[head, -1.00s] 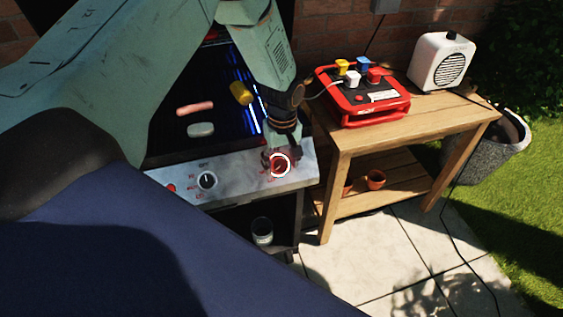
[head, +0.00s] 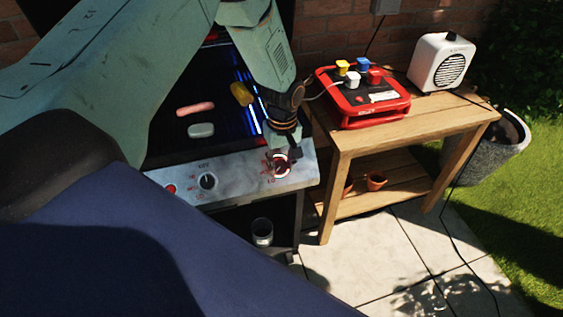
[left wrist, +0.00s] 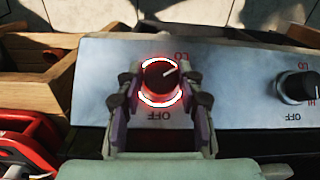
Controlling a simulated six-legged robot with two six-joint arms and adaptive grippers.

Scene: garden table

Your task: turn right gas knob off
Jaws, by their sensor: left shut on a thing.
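The right gas knob (left wrist: 160,76) is a dark knob with a glowing red and white ring, on the grill's metal front panel (left wrist: 232,70). In the left wrist view its white pointer line slants up and right, toward the LO side and away from the OFF mark below it. My left gripper (left wrist: 160,92) is shut on this knob, one finger on each side. In the head view the left gripper (head: 280,158) reaches down to the panel and partly covers the right knob (head: 280,170). My right gripper is not in view.
The left gas knob (head: 208,181) and a red button (head: 170,190) are on the same panel. A sausage (head: 195,108), corn (head: 241,93) and a pale piece (head: 200,130) lie on the grill. A wooden table (head: 400,133) with a red power box (head: 350,105) stands close at right.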

